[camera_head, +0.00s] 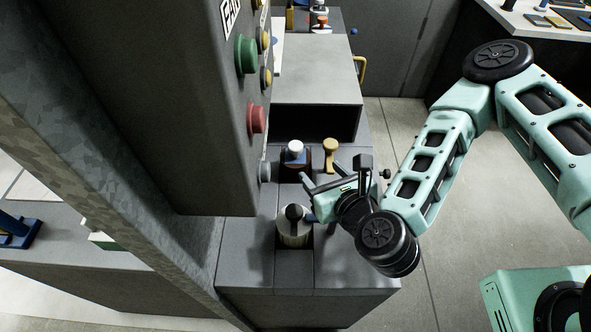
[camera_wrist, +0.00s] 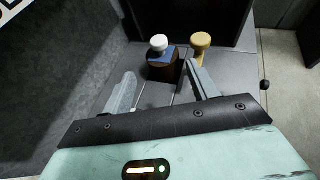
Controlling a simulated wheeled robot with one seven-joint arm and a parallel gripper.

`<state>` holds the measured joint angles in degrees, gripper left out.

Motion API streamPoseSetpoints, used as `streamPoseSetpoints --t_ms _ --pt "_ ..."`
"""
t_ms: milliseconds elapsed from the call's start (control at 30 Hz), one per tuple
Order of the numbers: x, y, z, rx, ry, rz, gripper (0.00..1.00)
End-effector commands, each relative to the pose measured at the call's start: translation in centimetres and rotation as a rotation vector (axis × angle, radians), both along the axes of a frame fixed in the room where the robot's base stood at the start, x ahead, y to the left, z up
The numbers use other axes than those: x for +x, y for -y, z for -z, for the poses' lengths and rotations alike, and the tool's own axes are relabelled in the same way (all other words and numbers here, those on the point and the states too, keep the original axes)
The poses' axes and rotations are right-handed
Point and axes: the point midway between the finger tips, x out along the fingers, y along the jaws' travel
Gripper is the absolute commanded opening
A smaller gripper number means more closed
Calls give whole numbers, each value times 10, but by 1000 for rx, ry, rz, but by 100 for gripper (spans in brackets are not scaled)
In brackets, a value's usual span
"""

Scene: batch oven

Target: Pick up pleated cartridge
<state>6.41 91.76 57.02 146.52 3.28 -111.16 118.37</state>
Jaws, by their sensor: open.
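A pale, round-bodied item with a black knob (camera_head: 293,236) stands in a slot of the grey bench in the head view. Its sides look faintly ribbed, so it may be the pleated cartridge, but I cannot be sure. A dark brown item with a blue top and white knob (camera_head: 294,156) stands farther back. It also shows in the wrist view (camera_wrist: 162,70), just beyond and between the fingertips. My gripper (camera_head: 308,186) is open and empty above the bench, between these two items. Its spread fingers also show in the wrist view (camera_wrist: 160,77).
A yellow knobbed item (camera_head: 330,152) stands right of the white-knobbed one. A dark panel with green and red buttons (camera_head: 250,117) rises close on the left. A grey box with a dark opening (camera_head: 315,122) stands behind. Clear floor lies to the right.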

Motion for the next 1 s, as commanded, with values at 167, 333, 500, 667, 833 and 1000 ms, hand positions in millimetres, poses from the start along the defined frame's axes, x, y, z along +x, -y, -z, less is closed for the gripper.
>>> streamPoseSetpoints --t_ms 167,333,500,667,833,1000 --pt "9 -1 9 9 2 16 59" --pt "20 -6 15 7 2 14 59" --pt "47 -17 18 3 2 15 59" --pt "75 -30 30 5 1 13 59" --pt "97 -39 41 4 0 11 59" --pt "105 -43 46 5 0 10 59"
